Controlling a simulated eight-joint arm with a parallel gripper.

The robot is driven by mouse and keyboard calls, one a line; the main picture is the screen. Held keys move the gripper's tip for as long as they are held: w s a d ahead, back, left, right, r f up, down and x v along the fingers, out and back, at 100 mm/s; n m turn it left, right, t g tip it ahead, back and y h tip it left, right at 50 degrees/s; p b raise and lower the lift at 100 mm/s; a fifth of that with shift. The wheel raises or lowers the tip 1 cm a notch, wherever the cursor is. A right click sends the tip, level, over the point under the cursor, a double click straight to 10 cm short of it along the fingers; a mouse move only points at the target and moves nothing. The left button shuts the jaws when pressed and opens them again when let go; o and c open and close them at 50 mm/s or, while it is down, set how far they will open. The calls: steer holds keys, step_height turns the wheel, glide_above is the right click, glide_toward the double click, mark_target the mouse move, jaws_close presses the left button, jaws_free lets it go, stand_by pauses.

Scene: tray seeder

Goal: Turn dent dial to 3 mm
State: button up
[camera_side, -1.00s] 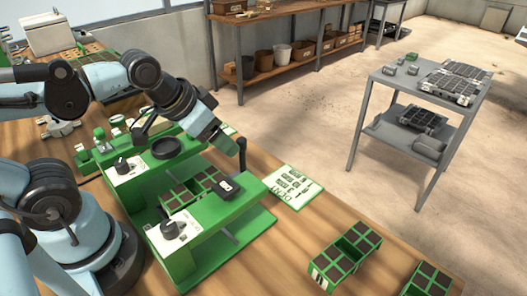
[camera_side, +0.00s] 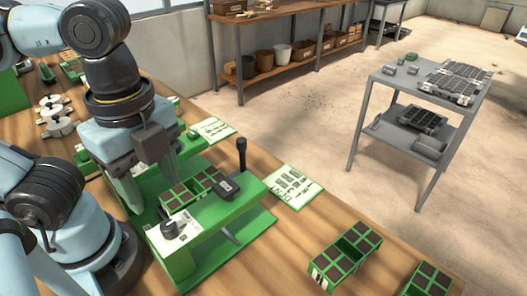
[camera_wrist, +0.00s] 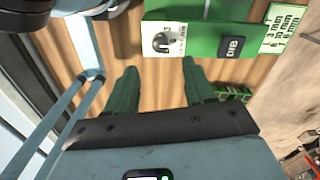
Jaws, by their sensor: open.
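A dark dial (camera_side: 172,229) stands on a white panel at the left end of the green front bar of the seeder. In the wrist view the same dial (camera_wrist: 162,42) shows above my fingertips, its scale too small to read. My gripper (camera_side: 150,180) points down behind and above this front dial, apart from it. In the wrist view its two green fingers are spread, with only wood between them (camera_wrist: 160,68). A rear bar with a second dial is mostly hidden behind my gripper. I cannot tell which one is the dent dial.
A black block (camera_side: 226,188) sits on the front bar, with an upright black lever (camera_side: 241,155) behind it. A green celled tray (camera_side: 182,196) lies between the bars. A printed card (camera_side: 292,187) lies to the right; it shows mm values in the wrist view (camera_wrist: 284,26).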

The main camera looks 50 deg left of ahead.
mark_target(168, 225)
step_height(168, 225, down, 8)
steer(key=shift+f, duration=0.25)
steer(key=shift+c, duration=0.3)
jaws_close()
